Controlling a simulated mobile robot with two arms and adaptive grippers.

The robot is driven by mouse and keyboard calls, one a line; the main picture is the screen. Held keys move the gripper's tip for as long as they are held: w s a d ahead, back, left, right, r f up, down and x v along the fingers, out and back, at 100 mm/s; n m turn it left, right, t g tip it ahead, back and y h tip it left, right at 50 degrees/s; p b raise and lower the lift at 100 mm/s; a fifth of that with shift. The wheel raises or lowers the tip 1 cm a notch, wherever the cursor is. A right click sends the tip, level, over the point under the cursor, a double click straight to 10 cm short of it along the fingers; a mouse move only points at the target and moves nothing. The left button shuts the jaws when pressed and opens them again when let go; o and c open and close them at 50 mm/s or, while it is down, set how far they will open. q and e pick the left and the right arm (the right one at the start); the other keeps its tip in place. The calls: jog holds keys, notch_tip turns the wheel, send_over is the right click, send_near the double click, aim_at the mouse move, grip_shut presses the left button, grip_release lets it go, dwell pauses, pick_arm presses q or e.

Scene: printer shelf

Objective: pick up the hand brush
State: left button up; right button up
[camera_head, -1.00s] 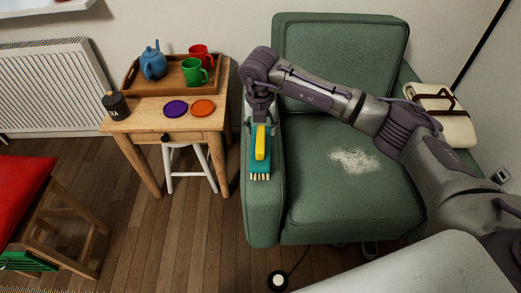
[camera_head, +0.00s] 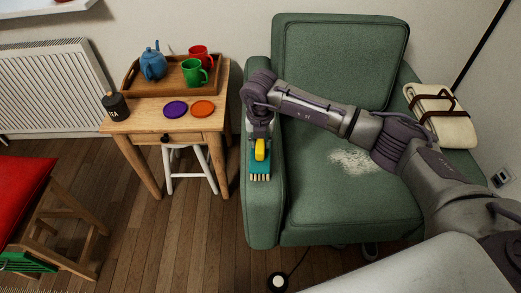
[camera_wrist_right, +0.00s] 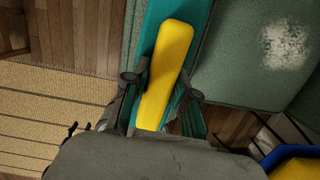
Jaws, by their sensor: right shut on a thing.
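The hand brush (camera_head: 260,165) has a teal body, a yellow handle and pale bristles. It is at the left armrest of the green armchair (camera_head: 340,185), with its bristle end towards the front. My right gripper (camera_head: 259,138) is over the rear of the brush and is shut on it. In the right wrist view the yellow handle (camera_wrist_right: 168,70) lies between the fingers of my right gripper (camera_wrist_right: 162,86). I cannot tell whether the brush touches the armrest. My left gripper is not in view.
A white crumb patch (camera_head: 353,161) lies on the seat. A folded cream blanket (camera_head: 455,128) is on the right armrest. Left of the chair, a wooden table (camera_head: 150,122) holds a tray (camera_head: 135,80) with a teapot and mugs, two coasters and a tea tin.

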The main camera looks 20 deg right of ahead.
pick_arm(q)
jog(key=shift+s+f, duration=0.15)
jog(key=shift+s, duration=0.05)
pick_arm(e)
grip_shut()
jog(key=shift+r, duration=0.1)
jog(key=shift+r, duration=0.3)
jog(key=r, duration=0.3)
jog(key=shift+d+r, duration=0.2)
jog(key=shift+r, duration=0.15)
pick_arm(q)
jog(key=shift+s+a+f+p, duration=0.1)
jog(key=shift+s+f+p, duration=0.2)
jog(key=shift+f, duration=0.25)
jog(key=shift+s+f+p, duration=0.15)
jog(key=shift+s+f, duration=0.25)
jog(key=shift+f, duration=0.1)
pick_arm(e)
jog(key=s+d+r, duration=0.6)
jog(key=s+d, duration=0.1)
jog(key=d, duration=0.1)
jog(key=shift+s+d+r, duration=0.25)
jog(key=shift+d, duration=0.05)
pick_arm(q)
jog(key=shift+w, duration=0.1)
